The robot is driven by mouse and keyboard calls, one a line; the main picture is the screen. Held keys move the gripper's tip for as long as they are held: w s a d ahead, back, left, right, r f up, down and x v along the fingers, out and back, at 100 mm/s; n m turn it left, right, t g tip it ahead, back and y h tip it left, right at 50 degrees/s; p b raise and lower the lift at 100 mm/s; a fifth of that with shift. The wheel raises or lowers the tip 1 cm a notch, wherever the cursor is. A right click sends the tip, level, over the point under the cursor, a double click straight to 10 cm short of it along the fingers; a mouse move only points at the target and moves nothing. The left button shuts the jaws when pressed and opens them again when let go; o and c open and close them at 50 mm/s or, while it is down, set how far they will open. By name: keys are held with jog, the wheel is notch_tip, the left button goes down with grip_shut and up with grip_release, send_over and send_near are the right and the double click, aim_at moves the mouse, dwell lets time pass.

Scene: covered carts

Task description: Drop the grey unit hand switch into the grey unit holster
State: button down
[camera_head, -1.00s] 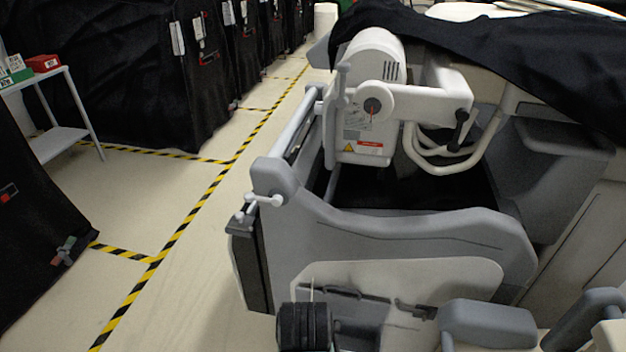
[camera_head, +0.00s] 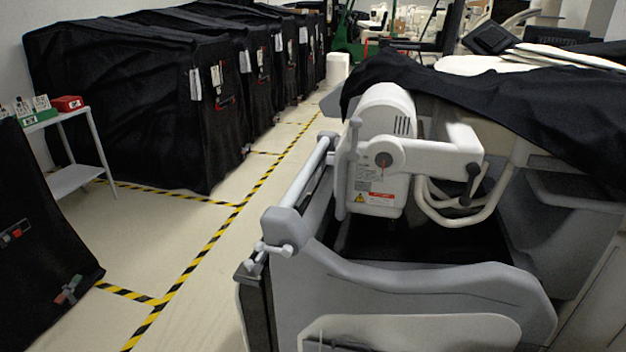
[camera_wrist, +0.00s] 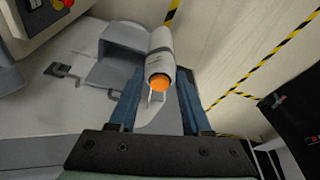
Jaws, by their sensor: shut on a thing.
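The hand switch (camera_wrist: 161,58) is a pale grey-white cylinder with an orange button on its end, in the wrist view. My gripper (camera_wrist: 160,80) has its two blue fingers on either side of the hand switch and is shut on it. My gripper and the hand switch are outside the head view.
The grey and white unit (camera_head: 400,285) fills the right of the head view, partly under a black cover (camera_head: 480,105). Covered carts (camera_head: 150,110) line the left behind a small white table (camera_head: 75,180). The floor aisle (camera_head: 225,265) with yellow-black tape is clear.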

jog(key=s+r+p, duration=0.5)
jog(key=s+p, duration=0.2)
jog(key=shift+r, duration=0.15)
